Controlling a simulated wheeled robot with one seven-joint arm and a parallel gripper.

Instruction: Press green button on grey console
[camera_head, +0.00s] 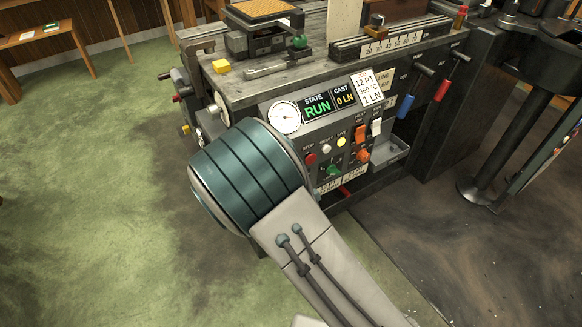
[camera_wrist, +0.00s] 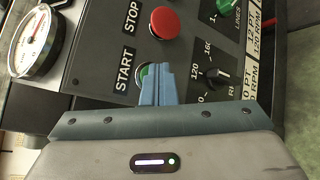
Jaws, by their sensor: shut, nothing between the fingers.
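The grey console (camera_head: 350,125) shows in the head view with a lit state display (camera_head: 317,109) reading RUN. In the wrist view, the green button (camera_wrist: 142,72) sits beside the label START, partly covered by my fingers. My gripper (camera_wrist: 157,68) is shut and empty, its blue-grey fingertips overlapping the button's right side. I cannot tell whether the tips touch the button. In the head view, my teal wrist link hides my fingers and the green button. A red button (camera_wrist: 164,22) beside the label STOP shows above the fingertips in the wrist view.
A black dial knob (camera_wrist: 218,77) is right of my fingers, and a green knob (camera_wrist: 223,5) is above it. A round gauge (camera_wrist: 35,40) is at the left. Orange and white switches (camera_head: 361,133) and a metal tray (camera_head: 390,152) are on the console's right.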

